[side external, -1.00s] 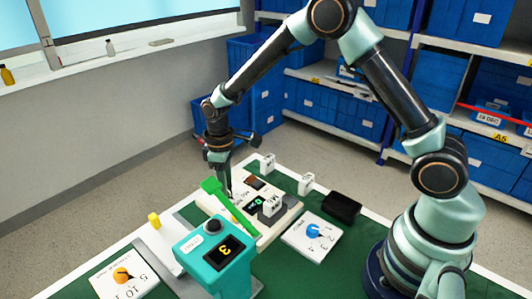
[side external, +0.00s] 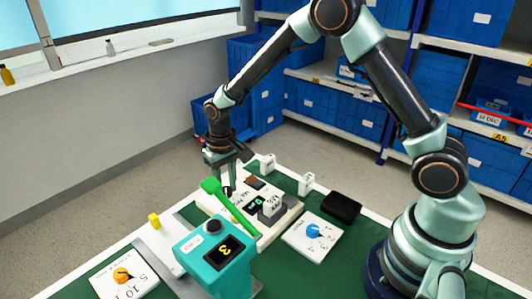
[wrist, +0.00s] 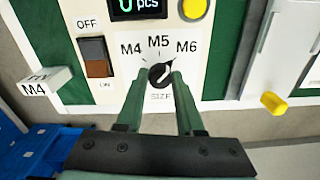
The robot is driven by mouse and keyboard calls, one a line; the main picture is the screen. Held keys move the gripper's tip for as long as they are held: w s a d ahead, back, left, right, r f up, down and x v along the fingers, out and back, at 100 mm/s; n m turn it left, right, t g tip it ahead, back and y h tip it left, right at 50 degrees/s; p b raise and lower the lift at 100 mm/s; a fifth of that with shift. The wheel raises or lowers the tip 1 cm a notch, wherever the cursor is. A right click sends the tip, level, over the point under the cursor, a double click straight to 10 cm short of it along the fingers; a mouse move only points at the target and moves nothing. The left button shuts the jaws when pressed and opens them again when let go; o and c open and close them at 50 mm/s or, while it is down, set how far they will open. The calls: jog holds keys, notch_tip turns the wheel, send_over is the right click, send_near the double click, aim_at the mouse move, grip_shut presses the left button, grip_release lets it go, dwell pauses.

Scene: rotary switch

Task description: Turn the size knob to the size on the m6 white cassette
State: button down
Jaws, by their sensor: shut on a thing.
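The size knob (wrist: 160,76) is a small black dial on a white panel, with M4, M5 and M6 printed around it. A pale mark on it seems to lean up and right, toward M6, but my fingers partly hide the dial. My gripper (wrist: 160,82) has one finger on each side of the knob and is shut on it. In the side view my gripper (side external: 228,190) reaches down to the white machine (side external: 262,240). A white cassette (wrist: 45,85) in the wrist view reads M4. White cassettes (side external: 267,164) and (side external: 306,184) stand behind; their labels are too small to read.
A brown switch (wrist: 95,57) marked OFF and ON, a pcs display (wrist: 138,8) and a yellow button (wrist: 194,9) lie close to the knob. A green bar (side external: 230,207) and a teal counter box (side external: 215,262) stand near my gripper.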

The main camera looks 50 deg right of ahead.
aim_at(227, 189)
jog(key=shift+w+d+m, duration=0.15)
jog(key=shift+d+m, duration=0.05)
jog(key=shift+m, duration=0.4)
jog(key=c, duration=0.5)
grip_release()
jog(key=shift+a, duration=0.1)
jog(key=shift+c, duration=0.2)
notch_tip(227, 189, up, 12)
jog(key=shift+s+r, duration=0.15)
jog(key=shift+s, duration=0.05)
